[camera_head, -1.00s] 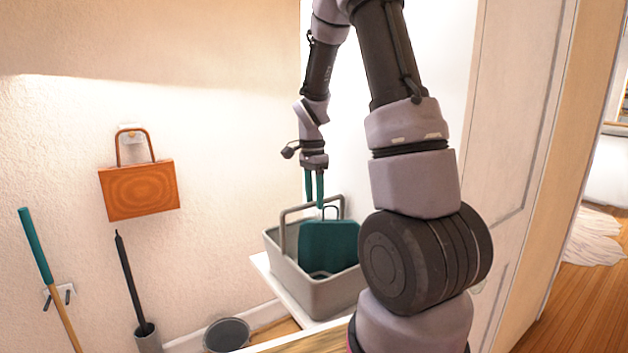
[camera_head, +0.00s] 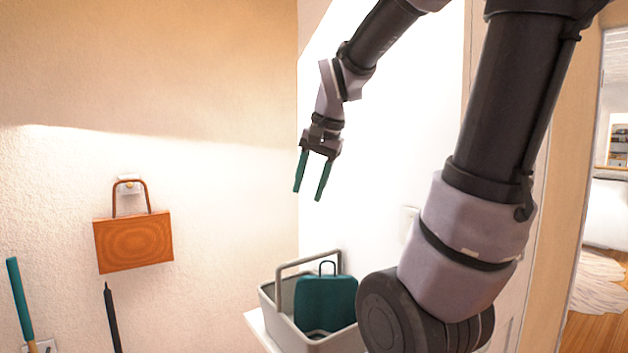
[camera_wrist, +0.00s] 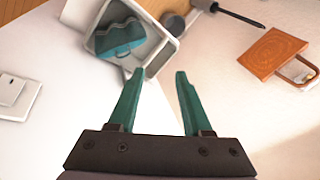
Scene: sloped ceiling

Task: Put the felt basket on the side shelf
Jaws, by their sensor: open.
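A teal bag-like piece with a thin dark loop handle (camera_head: 325,303) stands inside a grey open container with a tall handle (camera_head: 282,328). I cannot tell by look which of these two is the felt basket. The container rests on a white shelf (camera_head: 257,325) against the wall. In the wrist view the teal piece (camera_wrist: 118,38) lies within the container (camera_wrist: 155,62). My gripper (camera_head: 309,193) is open and empty, well above the container and apart from it. Its teal fingers are spread in the wrist view (camera_wrist: 159,72).
An orange bag (camera_head: 133,242) hangs from a wall hook at left. A grey bin (camera_wrist: 173,24) shows in the wrist view. A wall switch (camera_wrist: 15,95) is beside the shelf.

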